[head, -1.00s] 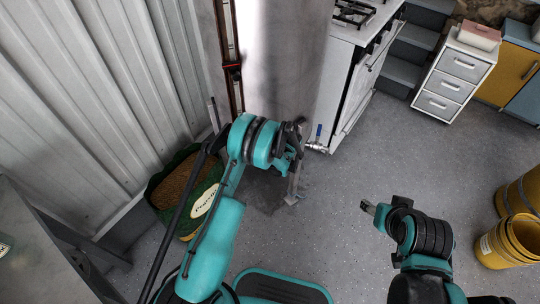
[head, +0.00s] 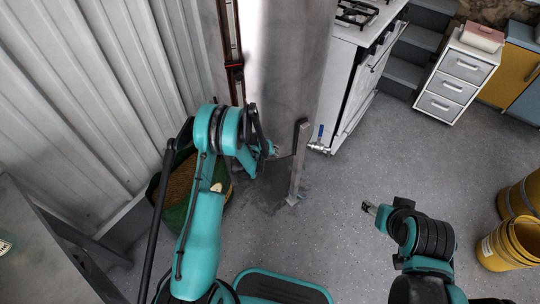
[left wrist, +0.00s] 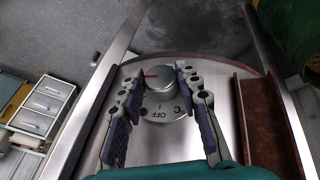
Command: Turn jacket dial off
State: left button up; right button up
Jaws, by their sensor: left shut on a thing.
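The jacket dial (left wrist: 156,82) is a round silver knob with a red mark on its upper left in the left wrist view. In the head view my left gripper (head: 270,151) is at the lower part of the tall metal tank (head: 285,75); the dial is hidden there. My right gripper (head: 369,208) hangs over the floor at right, away from the tank; its jaw opening is unclear.
A metal leg (head: 299,160) and a blue-handled valve (head: 319,143) are just right of my left gripper. A green sack (head: 176,205) of pellets stands at left by the corrugated wall (head: 80,100). A white stove (head: 360,75) is behind right. The floor at centre right is clear.

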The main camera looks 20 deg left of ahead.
dwell(0.5)
pick_arm(q)
jog(key=o, duration=1.2)
jog(key=shift+c, duration=0.2)
jog(key=v, duration=1.2)
jog(key=shift+s+a, duration=0.1)
